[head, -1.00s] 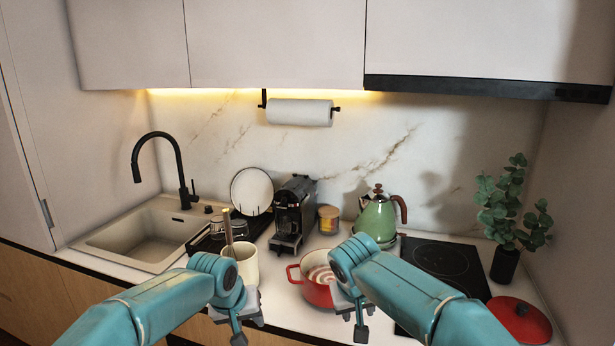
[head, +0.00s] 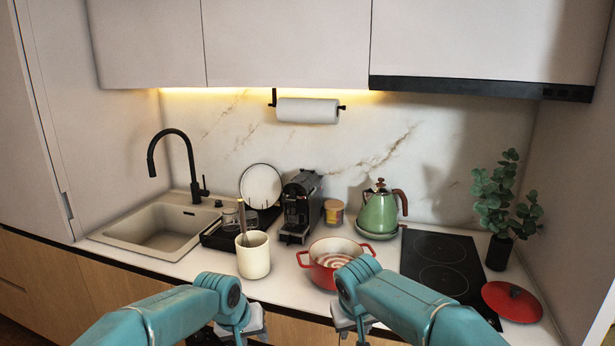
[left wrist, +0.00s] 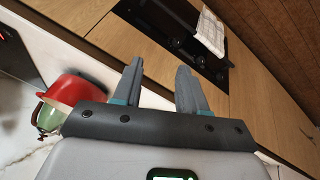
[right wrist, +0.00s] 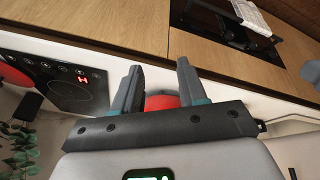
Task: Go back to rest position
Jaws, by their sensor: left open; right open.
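My left gripper (head: 240,335) is at the bottom of the head view, in front of the counter's front edge; its fingertips are cut off there. In the left wrist view its two fingers (left wrist: 160,85) are spread and empty. My right gripper (head: 355,332) is also low in the head view, in front of the red pot (head: 325,276). In the right wrist view its fingers (right wrist: 160,85) are spread with nothing gripped; part of the red pot (right wrist: 162,102) shows between and behind them.
A cream crock (head: 253,258) with a utensil stands near the counter's front edge. The green kettle (head: 378,212), coffee machine (head: 299,205), sink (head: 160,228), black hob (head: 440,262), red lid (head: 512,301) and plant (head: 502,200) sit around it. A cloth (left wrist: 210,32) hangs on the front below.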

